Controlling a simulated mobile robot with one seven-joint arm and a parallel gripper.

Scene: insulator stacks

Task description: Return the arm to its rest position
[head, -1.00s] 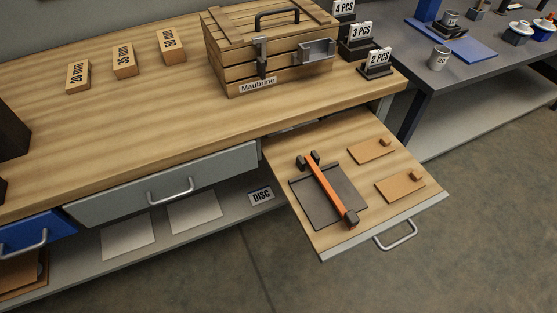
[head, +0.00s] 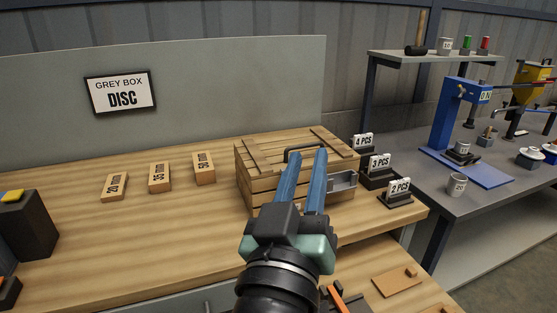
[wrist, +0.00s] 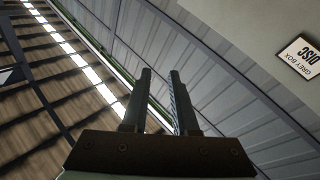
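My gripper (head: 304,168) is raised in front of the wooden crate in the head view, its two blue fingers pointing up and away. The fingers are parted with a gap between them and hold nothing. In the wrist view the gripper (wrist: 160,75) also shows two separate fingers with only wall and ceiling beyond them. My dark wrist and forearm run down to the bottom edge of the head view.
The wooden crate (head: 255,181) stands on the workbench (head: 150,240), partly behind my fingers. Labelled blocks (head: 159,178) lie left of it, and number stands (head: 380,172) right. An open drawer with wooden pieces (head: 397,282) is below. A grey table (head: 465,205) stands at right.

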